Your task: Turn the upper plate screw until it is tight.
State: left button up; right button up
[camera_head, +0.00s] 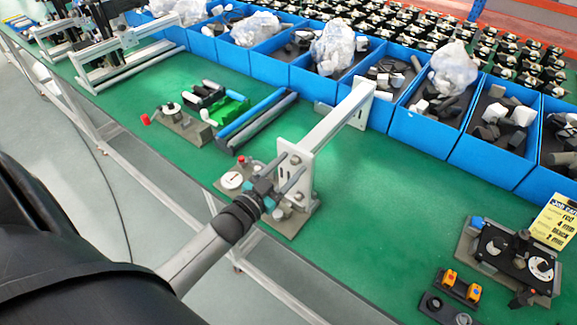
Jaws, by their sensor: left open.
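A white upright plate (303,166) stands at the near end of a long metal rail on a grey base. A small dark spot on the upper part of the plate may be the upper screw; it is too small to tell. My left gripper (287,188) reaches in from the lower left. It is open, with its fingers in front of the plate's near face. I cannot tell whether they touch the plate or a screw. The gripper hides part of the plate's lower half. My right gripper is not in view.
A white dial (231,181) and a red knob sit just left of the gripper. Blue bins (432,133) line the back of the green table (375,215). A fixture (508,256) with a yellow card (553,222) and orange switches (459,285) stand at right. The middle right is clear.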

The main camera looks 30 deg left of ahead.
pick_arm(q)
jog(key=s+a, duration=0.1)
jog(key=s, duration=1.4)
jog(key=shift+b, duration=0.4)
jog(key=shift+s, duration=0.1)
jog(key=s+d+f+n+g+y+b, duration=0.1)
jog(key=s+f+g+b, duration=0.15)
jog(key=f, duration=0.85)
jog(key=s+d+f+g+b, duration=0.1)
jog(key=s+f+g+b, duration=0.15)
jog(key=f, duration=0.75)
jog(key=s+d+f+n+g+y+b, duration=0.1)
jog(key=s+f+g+b, duration=0.15)
jog(key=f, duration=0.85)
jog(key=s+d+f+g+b, duration=0.2)
jog(key=s+f+g, duration=0.1)
jog(key=s+f, duration=0.3)
jog(key=s+d+f+g+b, duration=0.2)
jog(key=s+f+g+b, duration=0.1)
jog(key=s+f, duration=0.3)
jog(key=s+d+f+m+g+b, duration=0.1)
jog(key=s+d+f+g+b, duration=0.1)
jog(key=s+f, duration=0.3)
notch_tip(320, 180, down, 5)
jog(key=shift+s+d+r+g+h+b, duration=0.15)
jog(key=shift+s+d+g+h+b, duration=0.2)
jog(key=shift+g, duration=0.4)
